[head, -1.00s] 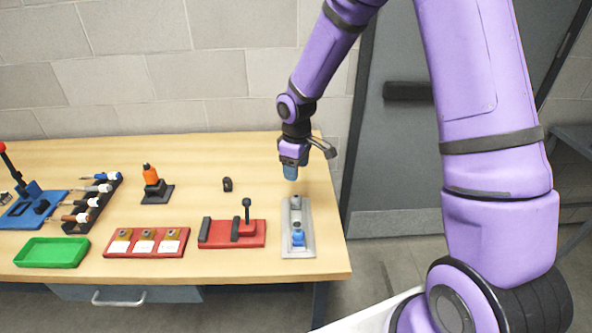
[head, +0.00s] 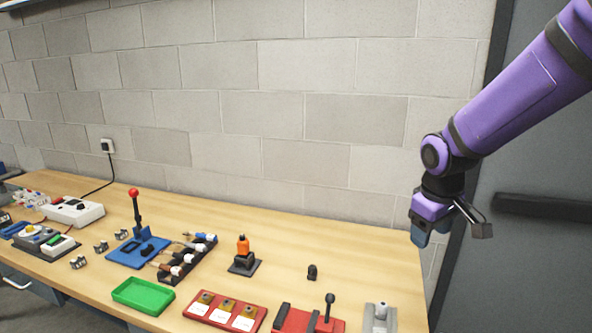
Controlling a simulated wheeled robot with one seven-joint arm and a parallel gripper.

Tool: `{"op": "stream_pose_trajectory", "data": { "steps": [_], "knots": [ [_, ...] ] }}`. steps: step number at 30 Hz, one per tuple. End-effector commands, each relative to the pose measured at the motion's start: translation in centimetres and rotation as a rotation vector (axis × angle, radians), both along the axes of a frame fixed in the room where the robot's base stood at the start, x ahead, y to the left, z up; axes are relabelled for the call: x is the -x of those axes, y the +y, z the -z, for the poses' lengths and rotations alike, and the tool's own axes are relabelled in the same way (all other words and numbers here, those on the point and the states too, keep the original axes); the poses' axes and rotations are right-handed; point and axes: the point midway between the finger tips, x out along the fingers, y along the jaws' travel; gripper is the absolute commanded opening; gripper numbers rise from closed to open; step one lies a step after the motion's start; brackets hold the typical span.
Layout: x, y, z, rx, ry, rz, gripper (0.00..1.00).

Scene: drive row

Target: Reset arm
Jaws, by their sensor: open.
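My gripper (head: 430,236) hangs at the end of my purple arm at the right of the head view. It is above the right end of the wooden bench, in front of the wall and beside the door. Its blue fingers point down and are apart from everything on the bench. I see nothing held in it. The gap between the fingers is hard to make out at this angle.
The bench (head: 360,262) carries a grey fixture (head: 378,318), a red clamp base (head: 298,322), a red block tray (head: 225,310), a green tray (head: 143,296), a screwdriver rack (head: 190,258), a blue lever press (head: 138,250) and an orange-topped stand (head: 243,258). A grey door (head: 540,260) is at right.

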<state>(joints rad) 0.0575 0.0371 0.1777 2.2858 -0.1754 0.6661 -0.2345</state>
Motion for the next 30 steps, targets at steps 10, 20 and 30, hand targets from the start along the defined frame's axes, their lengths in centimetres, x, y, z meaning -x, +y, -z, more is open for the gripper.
{"op": "stream_pose_trajectory", "data": {
  "steps": [10,20,30],
  "knots": [
    [7.8,-1.6,-7.6,-0.042,-0.129,0.186,0.60],
    [15.9,-2.6,-11.7,-0.136,-0.239,0.344,0.60],
    [21.3,-2.9,-12.8,-0.224,-0.301,0.437,0.60]
  ]
}}
